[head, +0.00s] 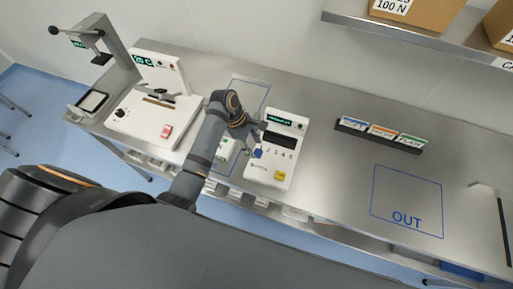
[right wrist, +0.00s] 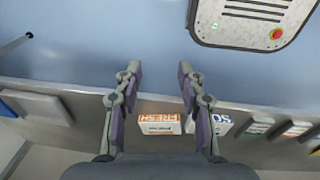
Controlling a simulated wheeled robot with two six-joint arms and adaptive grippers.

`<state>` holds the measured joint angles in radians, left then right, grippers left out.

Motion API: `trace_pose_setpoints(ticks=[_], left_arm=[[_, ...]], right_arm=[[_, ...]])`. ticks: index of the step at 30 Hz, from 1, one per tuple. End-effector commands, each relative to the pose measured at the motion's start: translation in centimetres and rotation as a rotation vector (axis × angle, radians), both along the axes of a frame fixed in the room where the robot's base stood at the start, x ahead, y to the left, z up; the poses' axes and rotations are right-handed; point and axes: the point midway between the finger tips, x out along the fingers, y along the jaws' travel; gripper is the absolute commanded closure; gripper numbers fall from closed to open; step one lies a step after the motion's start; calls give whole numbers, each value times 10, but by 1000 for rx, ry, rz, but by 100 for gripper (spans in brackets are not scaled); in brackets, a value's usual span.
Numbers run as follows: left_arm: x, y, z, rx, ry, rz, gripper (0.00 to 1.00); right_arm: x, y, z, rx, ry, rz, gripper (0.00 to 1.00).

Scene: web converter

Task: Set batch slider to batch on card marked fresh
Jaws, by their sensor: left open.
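The white batch unit (head: 272,165) stands on the bench, with a green-lit display, a dark window, a row of digits (2 to 5 legible) and a yellow button (head: 281,175). A blue slider knob (head: 258,153) sits at the left end of the row, left of the 2. My left gripper (head: 254,134) is open at the unit's left edge, just above the knob; contact cannot be told. In the right wrist view my right gripper (right wrist: 158,78) is open and empty. Beyond it a white and orange piece marked FRESH (right wrist: 158,123) shows; its small print is unreadable.
A rack (head: 378,138) of blue, orange and green-topped cards stands to the right. An OUT square (head: 407,202) is clear. A white machine (head: 150,105) with a red switch stands left. White bins (head: 265,201) sit along the bench front. A shelf with boxes (head: 420,10) hangs above.

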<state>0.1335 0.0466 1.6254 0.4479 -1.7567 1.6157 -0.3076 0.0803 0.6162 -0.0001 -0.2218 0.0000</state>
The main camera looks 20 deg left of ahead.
Motion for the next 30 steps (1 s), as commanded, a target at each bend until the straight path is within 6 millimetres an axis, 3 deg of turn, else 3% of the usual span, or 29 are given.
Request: trace_pose_setpoints(ticks=[6, 16, 27, 30], left_arm=[[-1, -11, -26, 0, 1, 0, 49], [-1, -12, -31, 1, -1, -1, 50], [0, -12, -30, 1, -1, -1, 100], [0, -12, -30, 1, -1, -1, 100]], right_arm=[[12, 0, 8, 1, -18, 0, 60], [9, 0, 7, 0, -15, 0, 60], [8, 0, 7, 0, -13, 0, 60], [8, 0, 7, 0, -12, 0, 60]])
